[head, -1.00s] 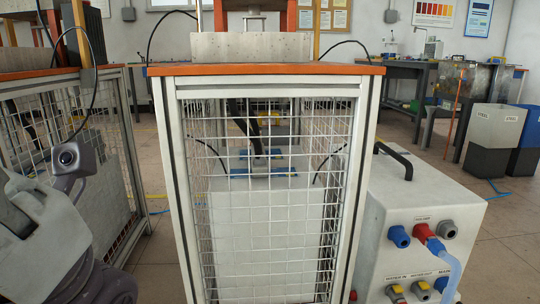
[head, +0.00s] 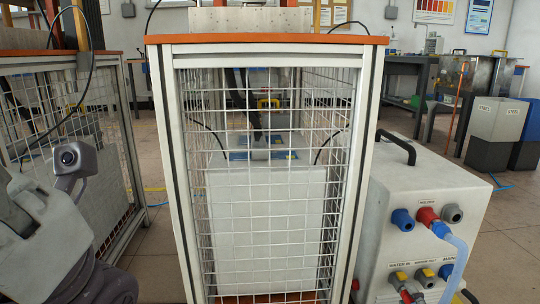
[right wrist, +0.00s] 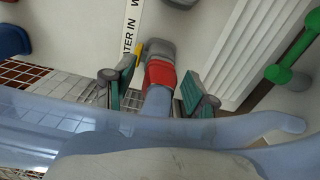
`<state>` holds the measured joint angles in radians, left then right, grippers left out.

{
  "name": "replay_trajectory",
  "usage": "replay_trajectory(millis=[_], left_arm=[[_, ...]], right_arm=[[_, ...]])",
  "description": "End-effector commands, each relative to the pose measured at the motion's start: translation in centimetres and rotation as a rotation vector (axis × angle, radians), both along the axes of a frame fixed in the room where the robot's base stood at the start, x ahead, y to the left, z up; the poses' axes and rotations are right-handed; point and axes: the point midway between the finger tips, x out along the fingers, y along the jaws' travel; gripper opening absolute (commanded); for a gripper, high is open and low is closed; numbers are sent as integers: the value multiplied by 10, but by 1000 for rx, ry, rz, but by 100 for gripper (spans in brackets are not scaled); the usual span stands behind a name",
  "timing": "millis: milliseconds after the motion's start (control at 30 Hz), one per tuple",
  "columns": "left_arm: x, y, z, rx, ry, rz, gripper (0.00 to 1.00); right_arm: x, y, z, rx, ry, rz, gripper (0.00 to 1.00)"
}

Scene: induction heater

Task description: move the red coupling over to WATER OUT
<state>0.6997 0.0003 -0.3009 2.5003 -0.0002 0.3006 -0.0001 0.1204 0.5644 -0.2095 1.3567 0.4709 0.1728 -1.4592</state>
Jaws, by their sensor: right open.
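The red coupling (right wrist: 160,73) sits on a grey port with a yellow lever beside the WATER IN label (right wrist: 131,30) in the right wrist view. In the head view a small red part shows low under the WATER IN port (head: 400,277). My right gripper (right wrist: 160,88) is open, with one finger on each side of the coupling and its hose; contact cannot be told. The WATER OUT port (head: 425,274), with a yellow lever, is just right of WATER IN. My right gripper is not clear in the head view. My left gripper's jaws are not seen.
A translucent hose (head: 460,262) hangs from a blue coupling at the red HOLDER port (head: 427,215) and crosses the wrist view's foreground (right wrist: 230,125). The white machine (head: 390,180) stands beside a caged bench (head: 265,40). My left arm is at lower left.

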Motion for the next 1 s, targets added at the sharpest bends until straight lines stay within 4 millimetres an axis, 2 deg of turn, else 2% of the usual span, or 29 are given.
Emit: replay_trajectory(millis=[1000], left_arm=[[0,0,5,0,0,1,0]], right_arm=[[2,1,1,2,0,0,56]])
